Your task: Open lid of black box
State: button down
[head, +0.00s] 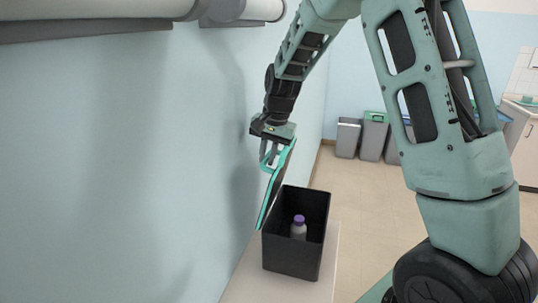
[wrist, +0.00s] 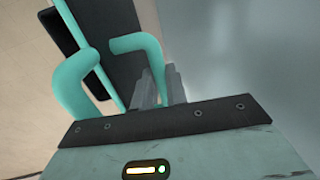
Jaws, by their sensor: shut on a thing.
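The black box (head: 290,258) stands on a narrow ledge by the wall, its top open in the head view. A white bottle with a purple cap (head: 299,226) is upright inside it. The lid (head: 272,191), dark with a teal edge, stands steeply tilted at the box's left rear side; I cannot tell whether it touches the box. In the wrist view the lid (wrist: 103,35) shows with a teal curved handle (wrist: 72,95). My gripper (head: 268,156) is at the lid's upper end, shut on the lid by its handle. Its grey fingers (wrist: 165,85) partly hide the contact.
The pale ledge (head: 243,280) has little bare room around the box. The wall (head: 120,160) is close on the left. Several grey bins (head: 347,138) stand far back, and a white cabinet (head: 525,150) is at the right. The floor between is clear.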

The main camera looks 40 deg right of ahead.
jog(key=shift+w+a+f, duration=0.2)
jog(key=shift+a, duration=0.3)
jog(key=c, duration=1.4)
grip_release()
jog(key=shift+w+a+f, duration=0.1)
notch_tip(320, 180, up, 18)
jog(key=s+d+b, duration=0.2)
jog(key=b, duration=0.2)
jog(key=shift+s+d, duration=0.35)
jog(key=shift+s+f, duration=0.1)
